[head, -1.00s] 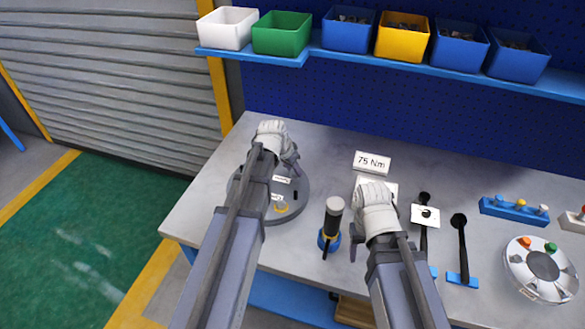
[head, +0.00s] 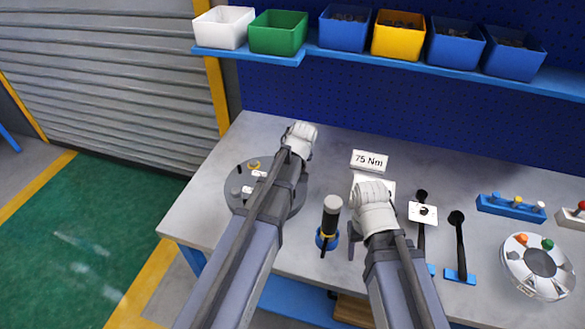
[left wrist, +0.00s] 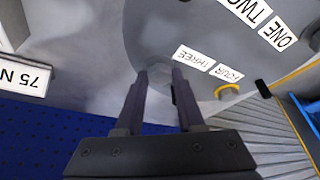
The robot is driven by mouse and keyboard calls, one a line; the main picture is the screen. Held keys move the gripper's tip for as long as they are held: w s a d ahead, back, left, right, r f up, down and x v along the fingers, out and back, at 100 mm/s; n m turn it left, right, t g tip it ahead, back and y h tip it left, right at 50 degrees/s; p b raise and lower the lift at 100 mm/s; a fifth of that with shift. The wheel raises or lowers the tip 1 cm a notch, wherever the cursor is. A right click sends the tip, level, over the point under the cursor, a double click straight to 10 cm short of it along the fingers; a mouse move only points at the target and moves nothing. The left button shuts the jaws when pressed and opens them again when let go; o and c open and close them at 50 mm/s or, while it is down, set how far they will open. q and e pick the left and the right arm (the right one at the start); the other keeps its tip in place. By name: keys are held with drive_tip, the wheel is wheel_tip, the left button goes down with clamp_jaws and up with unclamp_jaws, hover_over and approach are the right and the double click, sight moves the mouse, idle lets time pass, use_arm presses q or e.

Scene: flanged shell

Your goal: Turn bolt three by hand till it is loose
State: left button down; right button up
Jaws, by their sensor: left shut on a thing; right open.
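The flanged shell (head: 237,200) is a grey disc at the left of the bench, partly covered by my left arm. In the left wrist view, the label THREE (left wrist: 194,59) lies beside a grey bolt head (left wrist: 157,70), which I take for bolt three. My left gripper (left wrist: 160,78) is shut on it, one finger on each side. My left fingertips are hidden in the head view. The label FOUR (left wrist: 226,72) and a yellow-ringed part (left wrist: 228,91) are close by. My right gripper (head: 353,246) is open above the bench; its fingers barely show.
A dark-handled tool (head: 330,222) stands in a blue holder between my arms. A 75 Nm sign (head: 369,161) stands behind. Black tools (head: 458,245) and a round white tray (head: 538,283) are at the right. Bins line the shelf (head: 390,63) above.

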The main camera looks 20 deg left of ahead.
use_arm(q)
drive_tip(key=n, duration=0.2)
drive_tip(key=n+g+y, duration=0.1)
drive_tip(key=n, duration=0.2)
drive_tip(key=shift+w+d+f+g, duration=0.1)
drive_tip(key=shift+d+g, duration=0.1)
drive_tip(key=shift+g, duration=0.1)
drive_tip(key=shift+n, duration=0.3)
drive_tip(key=c, duration=0.5)
unclamp_jaws()
drive_tip(key=p+v, duration=0.7)
drive_tip(key=shift+d+r, duration=0.25)
drive_tip(key=shift+r, duration=0.15)
use_arm(e)
wheel_tip(320, 180, up, 7)
